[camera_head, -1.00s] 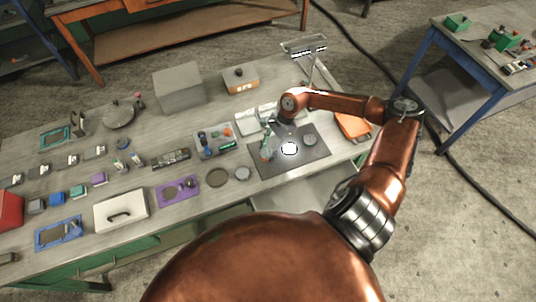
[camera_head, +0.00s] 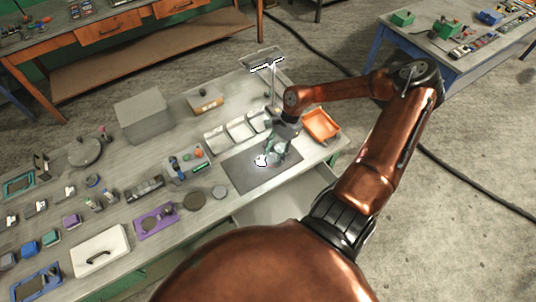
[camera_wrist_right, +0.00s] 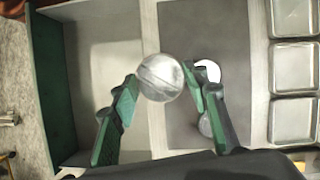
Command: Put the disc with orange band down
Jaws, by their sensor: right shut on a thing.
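My right gripper (camera_head: 277,152) is over the right part of the dark mat (camera_head: 238,180). In the right wrist view its green fingers (camera_wrist_right: 160,85) are shut on a round, silvery disc (camera_wrist_right: 160,77) at their tips. No orange band shows on this disc from here. Below it lies the boundary between the dark mat (camera_wrist_right: 185,35) and the pale bench strip. Whether the disc touches the surface I cannot tell. Another grey disc (camera_wrist_right: 206,125) shows on the mat, partly hidden by a finger. My left gripper is not in view.
An open drawer (camera_wrist_right: 90,60) lies beside the mat. Three pale trays (camera_head: 240,129) stand behind the mat, with an orange tray (camera_head: 321,125) to the right. A lamp stand (camera_head: 272,85) rises behind.

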